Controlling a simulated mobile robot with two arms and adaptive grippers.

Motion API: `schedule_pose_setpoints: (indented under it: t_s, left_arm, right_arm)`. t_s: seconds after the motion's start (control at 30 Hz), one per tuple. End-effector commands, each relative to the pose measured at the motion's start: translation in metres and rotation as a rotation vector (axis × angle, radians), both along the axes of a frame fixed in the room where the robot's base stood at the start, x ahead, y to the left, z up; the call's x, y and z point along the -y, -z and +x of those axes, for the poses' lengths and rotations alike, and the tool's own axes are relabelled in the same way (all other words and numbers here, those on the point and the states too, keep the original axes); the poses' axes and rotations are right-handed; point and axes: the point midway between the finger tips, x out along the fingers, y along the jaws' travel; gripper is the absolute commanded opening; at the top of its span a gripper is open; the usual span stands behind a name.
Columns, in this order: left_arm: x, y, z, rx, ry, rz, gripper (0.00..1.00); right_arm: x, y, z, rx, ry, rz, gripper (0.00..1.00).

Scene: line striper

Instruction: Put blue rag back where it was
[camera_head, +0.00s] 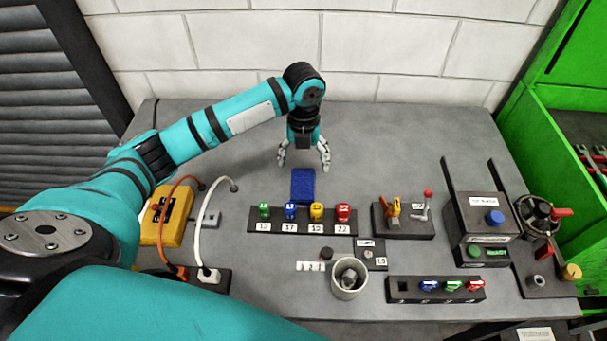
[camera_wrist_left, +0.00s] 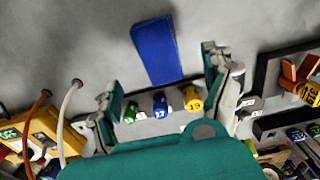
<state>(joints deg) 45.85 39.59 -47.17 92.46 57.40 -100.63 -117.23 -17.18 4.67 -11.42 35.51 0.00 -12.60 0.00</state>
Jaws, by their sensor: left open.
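The blue rag (camera_head: 303,184) lies folded flat on the grey table, just behind the rack of coloured sockets. My left gripper (camera_head: 304,163) is open and empty above the table, at or just behind the rag's far edge in the head view. In the left wrist view the rag (camera_wrist_left: 157,52) lies ahead of the open fingers (camera_wrist_left: 168,88), between their lines, and nothing is gripped. My right gripper is not in view.
A rack (camera_head: 303,226) with green, blue, yellow and red pieces stands close in front of the rag. A yellow box (camera_head: 166,215) with cables is at left. A grey cup (camera_head: 348,279) and a lever block (camera_head: 403,220) stand nearer and right. The table's back is clear.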

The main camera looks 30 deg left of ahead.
Motion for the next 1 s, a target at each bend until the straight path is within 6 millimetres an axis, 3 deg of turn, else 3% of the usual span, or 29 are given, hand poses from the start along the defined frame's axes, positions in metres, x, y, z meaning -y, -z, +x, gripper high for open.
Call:
schedule_pose_setpoints:
  t_s: [0.1, 0.3, 1.0]
  left_arm:
    - [0.000, -0.019, 0.001, 0.003, -0.001, 0.000, 0.83]
    - [0.000, -0.036, 0.000, 0.000, 0.001, 0.000, 0.83]
    - [0.000, -0.038, -0.001, -0.001, 0.000, 0.000, 0.83]
  right_arm:
    - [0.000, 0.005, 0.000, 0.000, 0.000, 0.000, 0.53]
    - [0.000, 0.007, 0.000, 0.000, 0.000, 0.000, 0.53]
    - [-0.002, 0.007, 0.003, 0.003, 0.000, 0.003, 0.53]
